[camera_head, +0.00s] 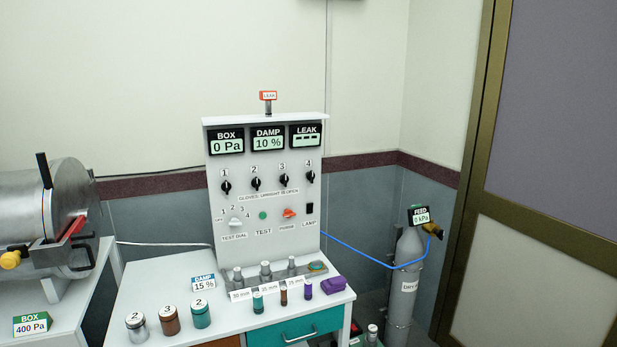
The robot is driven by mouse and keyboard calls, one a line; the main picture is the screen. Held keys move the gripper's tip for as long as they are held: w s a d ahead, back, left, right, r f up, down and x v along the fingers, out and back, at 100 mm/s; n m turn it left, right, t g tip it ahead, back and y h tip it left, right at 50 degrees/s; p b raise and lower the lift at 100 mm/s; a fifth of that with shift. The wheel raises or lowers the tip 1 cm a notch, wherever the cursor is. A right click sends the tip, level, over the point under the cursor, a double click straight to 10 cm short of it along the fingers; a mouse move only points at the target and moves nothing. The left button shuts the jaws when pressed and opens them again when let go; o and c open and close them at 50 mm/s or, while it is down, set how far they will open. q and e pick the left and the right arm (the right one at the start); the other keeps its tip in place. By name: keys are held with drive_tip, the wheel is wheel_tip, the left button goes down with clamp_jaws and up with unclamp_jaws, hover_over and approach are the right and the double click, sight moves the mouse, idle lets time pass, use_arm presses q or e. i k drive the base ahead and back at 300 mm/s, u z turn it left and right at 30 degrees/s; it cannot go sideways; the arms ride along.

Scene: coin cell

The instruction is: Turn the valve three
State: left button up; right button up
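Valve three is a small black knob (284,180) under the number 3 on the upright grey panel (217,262). It sits in a row with black knobs one (226,187), two (256,184) and four (310,176). A label below the row (268,192) reads that closed and upright is open, partly too small to read. The exact angle of knob three is hard to tell. Neither of my grippers shows in the head view, and nothing touches the knob.
Jars and small bottles stand on the white bench (170,290). A steel chamber (40,220) is at left, a gas cylinder (405,285) at right.

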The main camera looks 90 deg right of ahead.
sight(284, 179)
drive_tip(key=z, duration=0.4)
drive_tip(key=k, duration=0.95)
drive_tip(key=z, duration=1.8)
drive_tip(key=i, duration=1.7)
drive_tip(key=u, duration=0.35)
